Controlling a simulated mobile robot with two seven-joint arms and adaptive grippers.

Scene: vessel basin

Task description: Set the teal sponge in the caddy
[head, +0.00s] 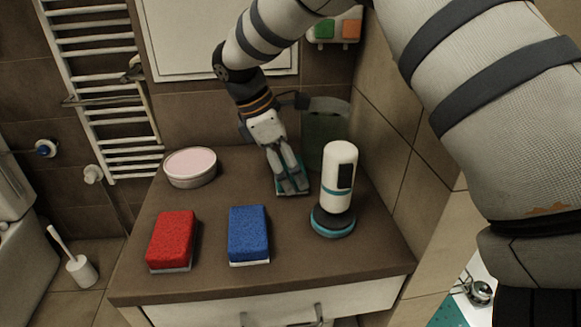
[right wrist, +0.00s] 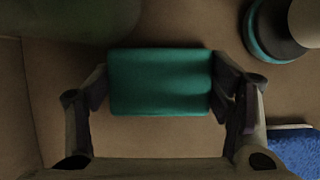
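The teal sponge (right wrist: 160,82) lies between the two fingers of my right gripper (right wrist: 160,88) in the right wrist view, one finger close at each end. I cannot tell whether both fingers press on it. In the head view my right gripper (head: 288,188) is low at the counter's back, and a teal edge of the sponge (head: 279,190) shows beside its fingers. A white holder (head: 350,14) with a green and an orange block hangs on the wall; it may be the caddy, partly hidden by my arm. My left gripper is out of view.
On the counter (head: 200,286) are a red sponge (head: 172,238), a blue sponge (head: 248,233), a round pink-topped tin (head: 190,166) and a white dispenser (head: 340,168) with a teal-ringed base. A dark green translucent vessel (head: 325,125) stands behind the gripper. The front middle is clear.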

